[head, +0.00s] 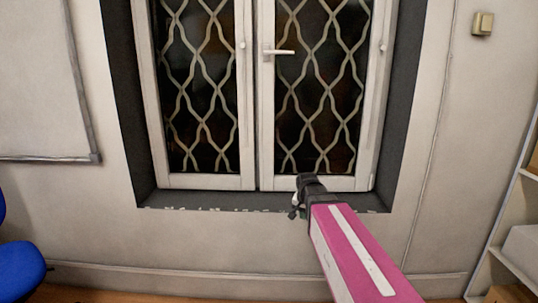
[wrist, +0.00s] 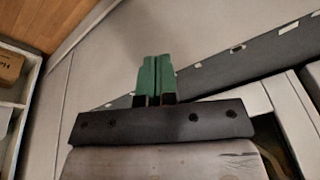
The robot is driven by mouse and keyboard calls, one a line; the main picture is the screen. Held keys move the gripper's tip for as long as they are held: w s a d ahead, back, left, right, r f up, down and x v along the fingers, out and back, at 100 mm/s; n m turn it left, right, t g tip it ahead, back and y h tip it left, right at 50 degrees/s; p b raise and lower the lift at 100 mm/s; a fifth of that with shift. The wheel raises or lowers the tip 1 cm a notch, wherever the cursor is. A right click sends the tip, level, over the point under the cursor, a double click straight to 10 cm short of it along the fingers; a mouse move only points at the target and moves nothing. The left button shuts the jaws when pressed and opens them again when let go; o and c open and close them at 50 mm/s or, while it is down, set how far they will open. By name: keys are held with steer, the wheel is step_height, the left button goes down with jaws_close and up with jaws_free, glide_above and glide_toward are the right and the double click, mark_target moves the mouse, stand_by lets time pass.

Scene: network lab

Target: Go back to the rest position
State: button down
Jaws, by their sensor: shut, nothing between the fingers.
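My gripper shows in the wrist view (wrist: 157,78) with its two green fingertips together and nothing between them. In the head view the dark gripper (head: 297,205) is at the end of my pink and white arm, which reaches in from the lower right. There it appears in front of the window's lower frame and dark sill (head: 165,201). I cannot tell from these frames whether it touches the sill. The fingertips are too small to make out in the head view.
A white window (head: 203,182) with a patterned grille fills the middle. A blue chair (head: 20,268) stands at the lower left, below a whiteboard (head: 40,90). White shelves (head: 490,262) stand at the right; a shelf with a cardboard box (wrist: 10,68) shows in the wrist view.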

steer(key=s+d+f+n+g, duration=0.1)
steer(key=s+d+f+n, duration=0.1)
steer(key=s+f, duration=0.4)
steer(key=s+d+f+n+g, duration=0.2)
steer(key=s+f+n, duration=0.1)
steer(key=s+f, duration=0.4)
steer(key=shift+s+d, duration=0.3)
steer(key=shift+s, duration=0.75)
steer(key=c, duration=1.8)
jaws_free()
